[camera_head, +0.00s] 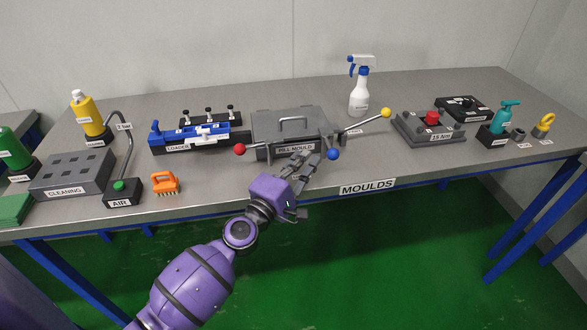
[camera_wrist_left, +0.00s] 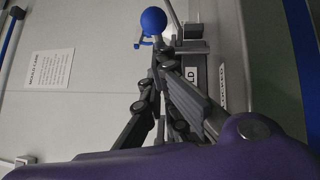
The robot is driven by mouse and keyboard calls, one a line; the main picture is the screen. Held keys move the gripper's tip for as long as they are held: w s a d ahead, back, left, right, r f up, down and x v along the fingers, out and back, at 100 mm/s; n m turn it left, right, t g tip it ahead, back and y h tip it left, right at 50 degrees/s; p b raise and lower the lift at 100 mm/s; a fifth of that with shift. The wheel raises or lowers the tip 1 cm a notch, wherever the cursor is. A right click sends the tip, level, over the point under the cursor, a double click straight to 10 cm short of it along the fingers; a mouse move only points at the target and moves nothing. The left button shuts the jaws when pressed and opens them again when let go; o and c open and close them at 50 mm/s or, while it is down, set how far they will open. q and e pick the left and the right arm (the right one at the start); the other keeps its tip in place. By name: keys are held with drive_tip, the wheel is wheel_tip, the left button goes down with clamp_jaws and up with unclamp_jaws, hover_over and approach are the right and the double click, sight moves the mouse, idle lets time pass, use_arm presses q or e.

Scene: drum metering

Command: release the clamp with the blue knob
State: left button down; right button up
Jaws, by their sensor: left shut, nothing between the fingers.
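The blue knob (camera_head: 333,154) sits at the front right of the grey pill mould (camera_head: 265,123), on a clamp lever. It also shows at the top of the left wrist view (camera_wrist_left: 153,20), just beyond my fingertips. My left gripper (camera_head: 310,156) is shut and empty, its fingertips pointing at the knob from its left in the head view. I cannot tell whether the fingertips touch the knob. A red knob (camera_head: 239,149) is at the mould's front left, and a yellow knob (camera_head: 386,112) ends a long lever on its right. My right gripper is not in view.
The blue loader (camera_head: 200,136) stands left of the mould. The torque block marked 15 Nm (camera_head: 430,128) stands to the right, and a white spray bottle (camera_head: 359,90) behind. An orange brush (camera_head: 165,183) lies near the front edge. Bare table (camera_head: 380,160) is right of the knob.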

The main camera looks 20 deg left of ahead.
sight(327, 142)
use_arm(q)
drive_tip(key=shift+x, duration=1.5)
drive_tip(key=shift+d, duration=0.1)
